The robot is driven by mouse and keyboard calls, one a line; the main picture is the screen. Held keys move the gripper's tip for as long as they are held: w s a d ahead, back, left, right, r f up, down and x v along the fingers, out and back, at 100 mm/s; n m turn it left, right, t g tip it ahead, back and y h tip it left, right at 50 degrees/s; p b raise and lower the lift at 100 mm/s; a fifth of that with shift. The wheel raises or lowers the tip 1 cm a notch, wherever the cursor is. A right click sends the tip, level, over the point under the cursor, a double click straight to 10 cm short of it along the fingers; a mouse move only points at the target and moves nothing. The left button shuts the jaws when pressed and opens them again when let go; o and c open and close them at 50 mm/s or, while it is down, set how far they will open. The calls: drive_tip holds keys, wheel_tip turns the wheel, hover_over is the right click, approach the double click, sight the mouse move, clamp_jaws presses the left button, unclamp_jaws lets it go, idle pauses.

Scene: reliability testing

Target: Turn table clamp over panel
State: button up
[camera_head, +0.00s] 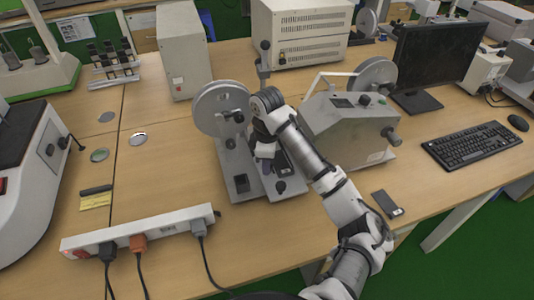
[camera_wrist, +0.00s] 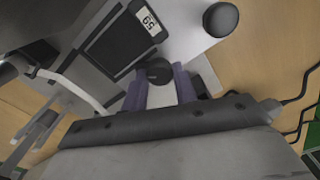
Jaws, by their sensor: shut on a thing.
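A grey tester with a large round disc (camera_head: 222,108) stands on the wooden table, mid-picture in the head view. My gripper (camera_head: 265,150) is over its base, just right of the disc. In the wrist view, my gripper (camera_wrist: 158,88) has its purple-grey fingers on both sides of a pale part with a black round knob (camera_wrist: 154,70); it is shut on this part, which looks like the table clamp. A panel with a digital display (camera_wrist: 148,20) lies close beside it. My wrist hides much of the clamp in the head view.
A second grey machine (camera_head: 345,130) stands close to the right of my arm. A power strip (camera_head: 138,232) with cables lies at the front left. A black phone-like object (camera_head: 386,204) lies near the front edge. The table left of the tester is mostly clear.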

drive_tip(key=m+p, duration=0.3)
drive_tip(key=shift+r, duration=0.25)
drive_tip(key=m+p, duration=0.1)
drive_tip(key=m, duration=0.1)
drive_tip(key=shift+f+m+p, duration=0.1)
drive_tip(key=shift+m+p, duration=0.2)
drive_tip(key=shift+p, duration=0.1)
drive_tip(key=m, duration=0.5)
drive_tip(key=shift+f, duration=0.15)
drive_tip(key=shift+m, duration=0.3)
drive_tip(key=o, duration=1)
drive_tip(key=shift+c, duration=0.2)
wheel_tip(320, 180, up, 14)
drive_tip(key=shift+f, duration=0.1)
